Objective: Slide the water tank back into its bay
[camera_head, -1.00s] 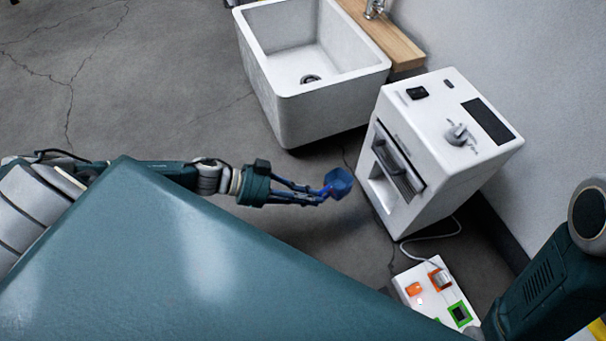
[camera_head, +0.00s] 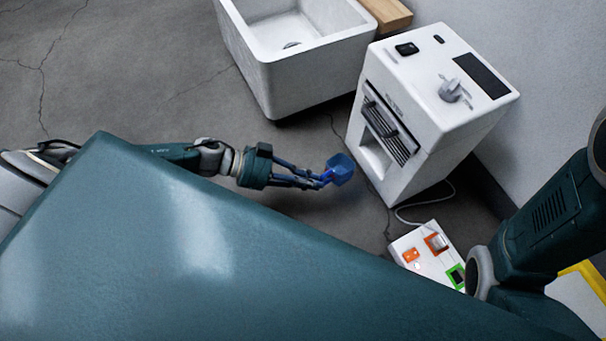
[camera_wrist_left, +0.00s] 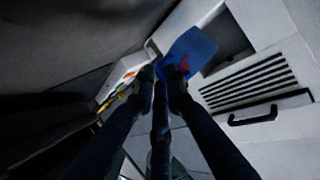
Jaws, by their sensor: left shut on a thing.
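The blue water tank (camera_head: 341,168) is at the tips of my left gripper (camera_head: 324,179), which is shut on it. The tank is held in the air left of the white machine (camera_head: 420,120), apart from it in the head view. The machine's open bay (camera_head: 372,157) is low on its front, below a slotted grille. In the left wrist view the tank (camera_wrist_left: 192,50) overlaps the left side of the dark bay opening (camera_wrist_left: 229,46); a red part shows at the tank's near side, by the fingertips (camera_wrist_left: 162,78). My right gripper is not in view; only its arm shows.
A white sink (camera_head: 290,60) stands behind and left of the machine. A white panel (camera_head: 432,252) with orange and green framed parts lies in front of the machine, near my right arm. A cable runs from the machine. Floor left of the tank is clear.

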